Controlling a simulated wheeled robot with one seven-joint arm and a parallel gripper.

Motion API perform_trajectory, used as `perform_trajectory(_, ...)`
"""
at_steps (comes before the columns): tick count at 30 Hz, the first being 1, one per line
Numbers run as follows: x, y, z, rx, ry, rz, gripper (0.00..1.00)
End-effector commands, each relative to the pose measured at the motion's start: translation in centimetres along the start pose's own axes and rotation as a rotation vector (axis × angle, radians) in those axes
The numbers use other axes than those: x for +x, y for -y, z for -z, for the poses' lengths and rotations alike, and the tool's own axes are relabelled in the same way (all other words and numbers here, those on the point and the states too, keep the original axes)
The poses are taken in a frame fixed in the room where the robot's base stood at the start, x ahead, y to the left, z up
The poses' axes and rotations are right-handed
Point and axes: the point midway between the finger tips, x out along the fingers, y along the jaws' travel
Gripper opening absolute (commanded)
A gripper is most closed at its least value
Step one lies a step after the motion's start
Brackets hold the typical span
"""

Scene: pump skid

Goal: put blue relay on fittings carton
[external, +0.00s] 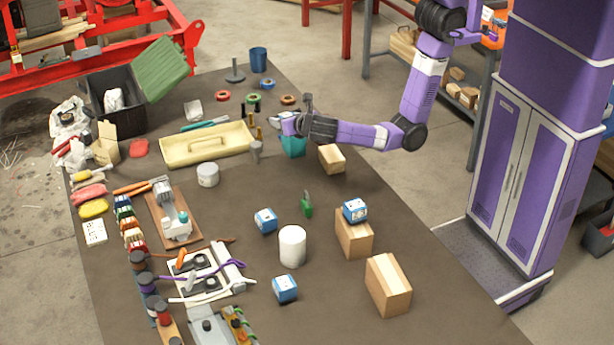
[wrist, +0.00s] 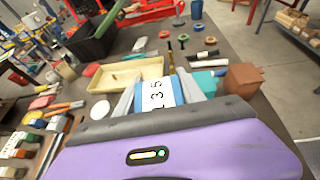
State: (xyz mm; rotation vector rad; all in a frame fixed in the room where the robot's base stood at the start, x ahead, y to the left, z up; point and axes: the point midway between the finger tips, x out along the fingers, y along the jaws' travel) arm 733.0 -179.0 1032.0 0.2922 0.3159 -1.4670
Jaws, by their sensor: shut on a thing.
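My gripper (external: 284,122) is shut on a blue relay with a white numbered label (wrist: 158,94), above the far middle of the table. In the external view the held relay is mostly hidden by the gripper. Three more blue relays show: one on the table (external: 265,220), one near the front (external: 285,288), and one on top of a brown carton (external: 354,238). Another carton (external: 388,287) stands at the front right, and a smaller one (external: 332,160) stands right of my gripper. I cannot tell which is the fittings carton.
A teal box (external: 294,147) stands just below my gripper. A cream tray (external: 207,146) lies to the left. A white cylinder (external: 292,246) and a green item (external: 307,205) stand mid-table. The left side is cluttered; bare table lies between the small carton and the relays.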

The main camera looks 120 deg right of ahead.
Motion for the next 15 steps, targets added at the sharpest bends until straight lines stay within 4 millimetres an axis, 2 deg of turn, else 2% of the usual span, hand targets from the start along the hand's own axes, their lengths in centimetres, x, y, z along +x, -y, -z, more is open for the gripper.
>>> perform_trajectory(5,-0.5,0.0,-1.2,0.001,0.0,0.0,0.0)
perform_trajectory(11,-1.0,-0.3,-1.1,-0.006,0.0,-0.012,0.0)
perform_trajectory(15,-3.8,-2.1,-0.2,-0.03,-0.001,-0.077,0.0)
